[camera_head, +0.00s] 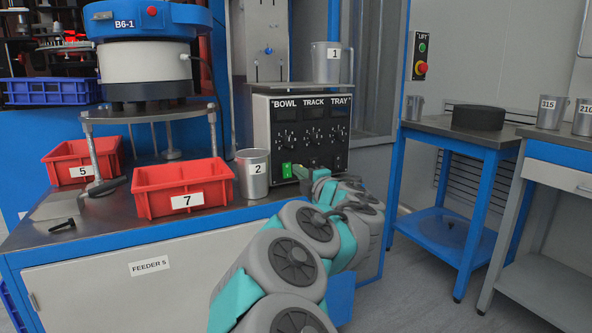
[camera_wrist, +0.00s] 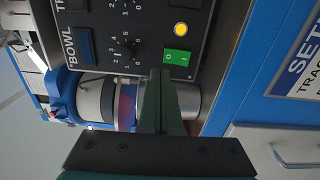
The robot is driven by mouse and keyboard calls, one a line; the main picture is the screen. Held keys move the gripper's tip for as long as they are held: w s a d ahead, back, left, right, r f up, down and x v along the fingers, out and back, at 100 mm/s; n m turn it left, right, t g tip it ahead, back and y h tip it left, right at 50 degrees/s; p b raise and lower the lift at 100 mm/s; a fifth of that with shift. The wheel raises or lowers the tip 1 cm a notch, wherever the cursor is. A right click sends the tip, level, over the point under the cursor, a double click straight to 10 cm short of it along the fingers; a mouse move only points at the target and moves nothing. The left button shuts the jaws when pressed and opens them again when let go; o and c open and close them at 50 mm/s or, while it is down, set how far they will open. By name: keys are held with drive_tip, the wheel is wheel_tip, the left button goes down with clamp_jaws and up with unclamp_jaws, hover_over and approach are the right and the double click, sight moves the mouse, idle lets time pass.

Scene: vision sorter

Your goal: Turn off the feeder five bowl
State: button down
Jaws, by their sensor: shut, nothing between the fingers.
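The black control panel (camera_head: 301,111) labelled BOWL, TRACK and TRAY stands on the FEEDER 5 bench, and it shows sideways in the wrist view (camera_wrist: 142,19). A green rocker switch (camera_head: 287,169) marked O and I is low on it, and it shows in the wrist view (camera_wrist: 176,57). The BOWL knob (camera_wrist: 124,50) is close by. The blue bowl feeder (camera_head: 150,20) labelled B6-1 stands at the left. My gripper (camera_wrist: 160,74) is shut and empty, its fingertips just beside the switch in the wrist view; I cannot tell whether they touch the panel.
Cup 2 (camera_head: 253,174) stands left of the panel, and cup 1 (camera_head: 326,62) is above it. Red bin 7 (camera_head: 182,187) and red bin 5 (camera_head: 81,161) are on the bench. A yellow round lamp or button (camera_wrist: 181,29) is near the switch.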

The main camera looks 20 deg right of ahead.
drive_tip(key=s, duration=0.8)
drive_tip(key=shift+s+d+r, duration=0.2)
drive_tip(key=shift+d, duration=0.05)
drive_tip(key=shift+r, duration=0.1)
